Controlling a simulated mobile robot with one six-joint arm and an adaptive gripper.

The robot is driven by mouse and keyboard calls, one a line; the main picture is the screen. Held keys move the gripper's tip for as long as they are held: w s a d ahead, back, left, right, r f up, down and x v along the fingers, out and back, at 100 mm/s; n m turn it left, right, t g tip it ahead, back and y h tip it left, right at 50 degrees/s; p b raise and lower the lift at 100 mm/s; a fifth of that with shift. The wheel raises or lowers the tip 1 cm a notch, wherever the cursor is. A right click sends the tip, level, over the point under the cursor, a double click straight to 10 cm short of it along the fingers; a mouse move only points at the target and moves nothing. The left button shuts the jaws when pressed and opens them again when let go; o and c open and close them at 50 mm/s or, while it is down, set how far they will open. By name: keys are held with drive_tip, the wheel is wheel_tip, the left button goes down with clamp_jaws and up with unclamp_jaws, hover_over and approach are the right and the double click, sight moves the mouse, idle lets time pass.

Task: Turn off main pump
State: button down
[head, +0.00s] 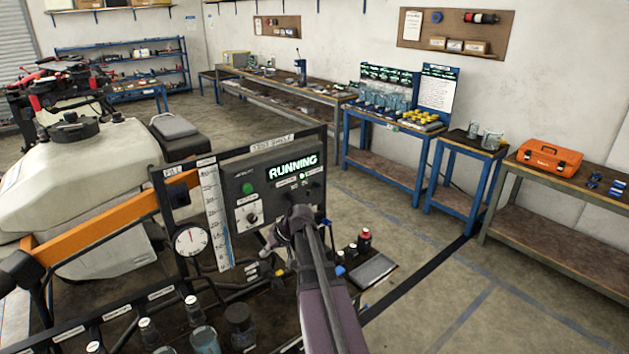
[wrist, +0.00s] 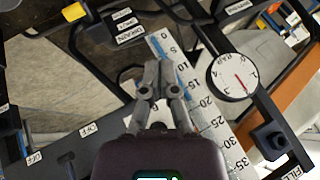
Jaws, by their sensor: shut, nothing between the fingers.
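The control panel (head: 283,178) stands at the centre of the head view, with a lit green display (head: 292,165) reading RUNNING. It carries a round green button (head: 248,188) and a dark knob (head: 252,217) on a white label plate. The small labels are too blurred to read, so I cannot tell which control is the main pump's. My arm hides the panel's lower right part. My gripper (head: 277,238) is in front of the panel's lower edge. In the wrist view my gripper (wrist: 160,78) is shut and empty, its fingertips over the white level scale (wrist: 200,105).
A round pressure gauge (head: 191,239) hangs left of the panel, also visible in the wrist view (wrist: 232,76). A labelled rail with several valves (head: 150,330) runs along the lower left. A white tank (head: 75,180) and orange beam (head: 100,220) are left.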

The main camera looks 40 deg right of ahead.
drive_tip(key=d+r+t+p, duration=0.2)
drive_tip(key=d+r, duration=0.3)
drive_tip(key=d, duration=0.5)
drive_tip(key=d+r+m+t+h+p, duration=0.1)
drive_tip(key=d+r+t+p, duration=0.2)
drive_tip(key=d+r, duration=0.3)
drive_tip(key=d+r+m+t+p, duration=0.1)
drive_tip(key=d+r, duration=0.5)
drive_tip(key=d, duration=0.8)
drive_tip(key=t+p, duration=0.1)
drive_tip(key=p, duration=0.1)
drive_tip(key=shift+s+d+h+p, duration=0.3)
drive_tip(key=shift+s+d+p, duration=0.05)
drive_tip(key=shift+w+f, duration=0.15)
drive_tip(key=b, duration=0.5)
approach(314, 185)
drive_tip(key=w+a, duration=0.4)
drive_tip(key=shift+w+a+f+b, duration=0.25)
drive_tip(key=shift+a+f+b, duration=0.45)
drive_tip(key=shift+b, duration=0.45)
